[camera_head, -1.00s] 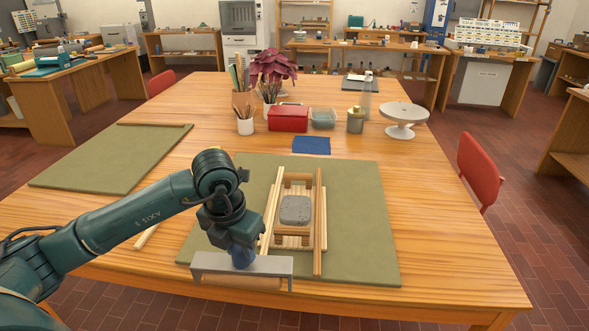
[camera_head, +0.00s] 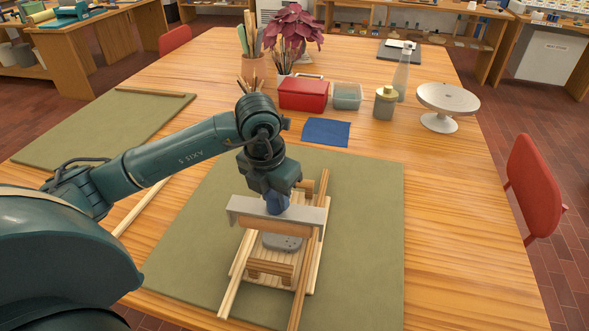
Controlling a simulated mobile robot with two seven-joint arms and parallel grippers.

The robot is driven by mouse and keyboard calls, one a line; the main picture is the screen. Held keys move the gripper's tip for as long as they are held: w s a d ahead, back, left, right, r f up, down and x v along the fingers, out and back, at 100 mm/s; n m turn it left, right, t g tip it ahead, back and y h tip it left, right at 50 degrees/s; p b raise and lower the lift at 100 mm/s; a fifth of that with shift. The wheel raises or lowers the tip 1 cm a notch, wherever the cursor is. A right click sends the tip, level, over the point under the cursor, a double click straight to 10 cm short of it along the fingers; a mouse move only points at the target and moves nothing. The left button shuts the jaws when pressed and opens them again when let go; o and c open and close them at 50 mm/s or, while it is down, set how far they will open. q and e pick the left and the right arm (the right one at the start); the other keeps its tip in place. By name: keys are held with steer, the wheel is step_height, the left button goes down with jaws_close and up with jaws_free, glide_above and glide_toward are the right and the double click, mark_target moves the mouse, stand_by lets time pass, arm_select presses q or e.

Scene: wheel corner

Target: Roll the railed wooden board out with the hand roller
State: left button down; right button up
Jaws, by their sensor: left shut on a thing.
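The railed wooden board (camera_head: 297,284) lies on the green mat (camera_head: 370,215) in front of me, with a long wooden rail along each side; the right rail (camera_head: 311,255) shows best. A grey slab (camera_head: 283,243) lies on the board between the rails, its far part hidden under the roller. My left gripper (camera_head: 277,203) is shut on the blue handle of the hand roller (camera_head: 268,227). The roller's pale metal frame and wooden cylinder lie across the board, over the slab's far part; I cannot tell whether the cylinder touches slab or rails. My right gripper is not in view.
A blue cloth (camera_head: 326,132), a red box (camera_head: 303,94), a grey canister (camera_head: 385,103) and a white turntable (camera_head: 448,100) stand beyond the mat. Another green mat (camera_head: 100,130) lies at left. The table's right side is clear.

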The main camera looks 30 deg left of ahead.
mark_target(277, 214)
arm_select(q)
steer(key=shift+w, duration=0.4)
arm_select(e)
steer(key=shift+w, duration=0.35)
arm_select(q)
steer(key=shift+s+r, duration=0.1)
steer(key=shift+s, duration=0.15)
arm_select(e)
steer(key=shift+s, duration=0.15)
